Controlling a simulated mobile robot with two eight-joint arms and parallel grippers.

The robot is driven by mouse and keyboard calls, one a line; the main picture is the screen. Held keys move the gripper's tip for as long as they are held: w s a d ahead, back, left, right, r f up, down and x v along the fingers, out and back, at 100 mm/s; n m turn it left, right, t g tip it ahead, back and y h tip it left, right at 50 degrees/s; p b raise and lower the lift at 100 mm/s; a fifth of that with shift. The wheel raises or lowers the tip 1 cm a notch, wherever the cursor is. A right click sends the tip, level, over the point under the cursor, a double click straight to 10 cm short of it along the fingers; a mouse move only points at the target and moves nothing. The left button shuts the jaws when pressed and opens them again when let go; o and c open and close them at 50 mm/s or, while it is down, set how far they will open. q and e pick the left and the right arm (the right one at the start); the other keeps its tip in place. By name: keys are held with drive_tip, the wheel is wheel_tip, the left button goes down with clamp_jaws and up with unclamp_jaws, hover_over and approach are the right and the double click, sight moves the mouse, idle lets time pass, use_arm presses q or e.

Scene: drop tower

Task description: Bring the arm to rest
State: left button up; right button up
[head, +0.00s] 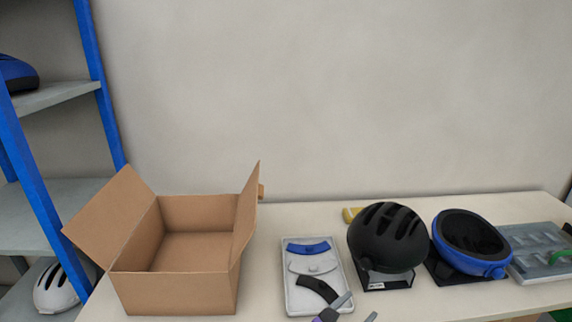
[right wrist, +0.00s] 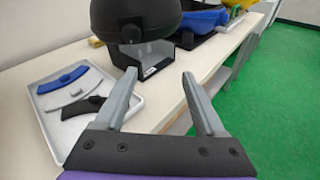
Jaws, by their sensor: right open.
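My right gripper (head: 358,307) shows at the bottom edge of the head view, in front of the tray and the black helmet. In the right wrist view its two grey fingers (right wrist: 160,95) stand wide apart with nothing between them. The fingers point toward the black helmet (head: 386,237), which sits on a dark stand on the table (head: 420,300). In the right wrist view the helmet's lower part and stand (right wrist: 150,55) show beyond the fingertips. My left gripper is in neither view.
A white tray (head: 290,298) holds blue, white and black curved pieces. An open, empty cardboard box (head: 175,292) stands on the left. A blue helmet (head: 470,243) lies upturned on the right, beside a grey case (head: 535,240). A blue-framed shelf (head: 40,200) is at far left.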

drive_tip(key=s+d+m+g+y+p, duration=0.3)
drive_tip(key=s+d+m, duration=0.2)
drive_tip(key=s+m, duration=0.15)
drive_tip(key=s+a+m+g+y+p, duration=0.1)
drive_tip(key=s+m+y, duration=0.3)
drive_tip(key=m, duration=0.5)
drive_tip(key=s+a+m+g+y+p, duration=0.1)
drive_tip(key=s+a+m+y+p, duration=0.2)
drive_tip(key=s+m, duration=0.5)
drive_tip(key=shift+s+a+f+m+y+p, duration=0.15)
drive_tip(key=shift+a+f+m+y+p, duration=0.1)
drive_tip(key=shift+m+y+p, duration=0.6)
